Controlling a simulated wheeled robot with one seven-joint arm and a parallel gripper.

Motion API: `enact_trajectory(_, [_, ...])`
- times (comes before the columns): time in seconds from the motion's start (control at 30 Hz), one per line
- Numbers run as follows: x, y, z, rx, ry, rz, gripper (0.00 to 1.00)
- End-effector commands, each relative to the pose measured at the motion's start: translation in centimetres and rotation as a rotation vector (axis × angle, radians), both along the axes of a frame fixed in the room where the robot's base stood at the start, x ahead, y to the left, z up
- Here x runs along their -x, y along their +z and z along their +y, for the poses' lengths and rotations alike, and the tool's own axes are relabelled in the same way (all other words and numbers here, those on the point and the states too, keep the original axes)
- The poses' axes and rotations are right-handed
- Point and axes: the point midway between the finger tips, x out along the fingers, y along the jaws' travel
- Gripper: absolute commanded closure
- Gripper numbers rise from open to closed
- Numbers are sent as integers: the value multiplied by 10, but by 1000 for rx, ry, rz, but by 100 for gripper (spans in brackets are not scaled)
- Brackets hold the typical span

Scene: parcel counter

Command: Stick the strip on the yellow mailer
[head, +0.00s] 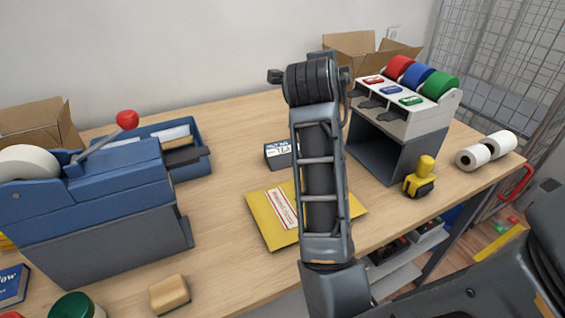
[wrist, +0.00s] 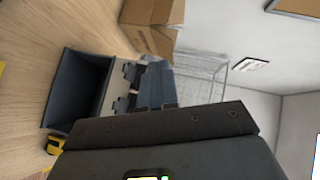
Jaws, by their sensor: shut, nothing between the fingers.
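The yellow mailer (head: 262,228) lies flat on the counter in the head view, with a white label with red print on it. My arm hides its middle. The blue tape machine (head: 110,180) stands at the left, with a dark tongue at its front; I cannot make out a loose strip there. The strip dispenser (head: 400,118) at the right carries red, blue and green rolls, with a small coloured piece in front of each. My gripper (wrist: 156,86) is shut and empty, raised above the counter near the dispenser (wrist: 78,88) in the wrist view; the arm hides it in the head view.
A black-and-white tea box (head: 280,154) stands behind the mailer. A sponge (head: 170,294) lies at the front left. Bare counter lies between the tape machine and mailer.

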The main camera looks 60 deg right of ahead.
Motion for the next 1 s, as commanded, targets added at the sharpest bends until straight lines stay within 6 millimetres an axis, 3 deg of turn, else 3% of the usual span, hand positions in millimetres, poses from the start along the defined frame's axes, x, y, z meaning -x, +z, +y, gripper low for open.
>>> enact_trajectory(0.13, [10, -22, 4, -265, -221, -224, 100])
enact_trajectory(0.27, [15, -50, 24, -505, -425, -392, 100])
enact_trajectory(0.4, [12, -81, 64, -771, -659, -532, 100])
enact_trajectory(0.6, [0, -108, 134, -1086, -964, -625, 100])
enact_trajectory(0.8, [-9, -114, 177, -1239, -1137, -633, 100])
enact_trajectory(1.0, [-10, -123, 185, -1264, -1173, -630, 100])
